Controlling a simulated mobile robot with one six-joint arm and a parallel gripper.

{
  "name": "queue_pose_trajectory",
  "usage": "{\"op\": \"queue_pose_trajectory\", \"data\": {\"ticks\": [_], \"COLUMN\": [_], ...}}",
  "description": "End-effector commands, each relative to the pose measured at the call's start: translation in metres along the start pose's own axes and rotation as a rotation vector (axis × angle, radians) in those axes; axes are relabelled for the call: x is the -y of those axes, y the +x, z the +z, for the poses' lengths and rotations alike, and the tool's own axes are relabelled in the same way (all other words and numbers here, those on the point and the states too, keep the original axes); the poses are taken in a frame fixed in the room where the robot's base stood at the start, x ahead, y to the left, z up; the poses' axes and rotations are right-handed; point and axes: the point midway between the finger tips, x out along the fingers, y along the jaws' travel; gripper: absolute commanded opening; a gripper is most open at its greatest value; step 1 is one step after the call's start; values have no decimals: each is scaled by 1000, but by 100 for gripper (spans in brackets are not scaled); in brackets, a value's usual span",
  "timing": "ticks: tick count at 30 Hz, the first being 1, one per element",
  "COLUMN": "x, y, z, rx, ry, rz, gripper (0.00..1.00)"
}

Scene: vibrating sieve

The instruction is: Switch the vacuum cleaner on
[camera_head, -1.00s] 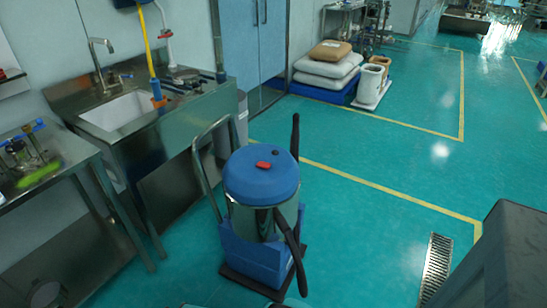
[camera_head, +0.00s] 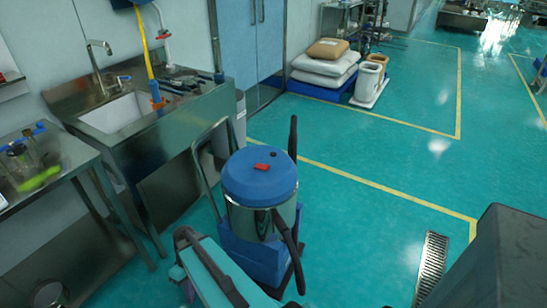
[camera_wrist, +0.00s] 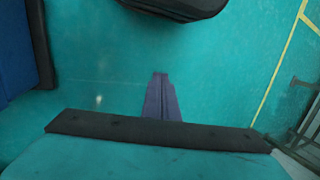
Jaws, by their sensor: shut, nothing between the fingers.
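The vacuum cleaner (camera_head: 258,215) stands upright on the floor in the middle of the head view, with a round blue lid (camera_head: 245,185), a shiny metal drum and a blue base. A small red switch (camera_head: 262,167) sits on top of the lid, with a dark knob just beside it. I cannot tell the switch's position. My gripper (camera_wrist: 161,76) shows in the wrist view as dark purplish fingers, shut and empty over the floor. A teal part of my arm is low in the head view, in front of the vacuum and apart from the switch; the fingertips cannot be made out there.
A steel sink unit (camera_head: 170,125) and a steel table (camera_head: 60,180) stand on the left. A metal push handle (camera_head: 197,165) and a dark hose (camera_head: 290,240) flank the vacuum. Sacks on a blue pallet (camera_head: 318,88) lie at the back.

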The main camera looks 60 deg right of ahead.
Motion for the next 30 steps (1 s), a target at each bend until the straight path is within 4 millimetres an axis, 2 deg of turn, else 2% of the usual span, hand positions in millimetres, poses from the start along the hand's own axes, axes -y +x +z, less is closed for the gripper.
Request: {"op": "queue_pose_trajectory", "data": {"ticks": [1,6,14,23,30], "x": [-11,-44,-98,-161,-208], "y": [-22,-82,-182,-305,-399], "z": [-7,-21,-25,0,45], "rx": [-35,-140,-309,-500,-626], "ry": [-9,-61,-153,-271,-337], "rz": [-11,-40,-42,17,109], "gripper": [0,0,0,0,0]}}
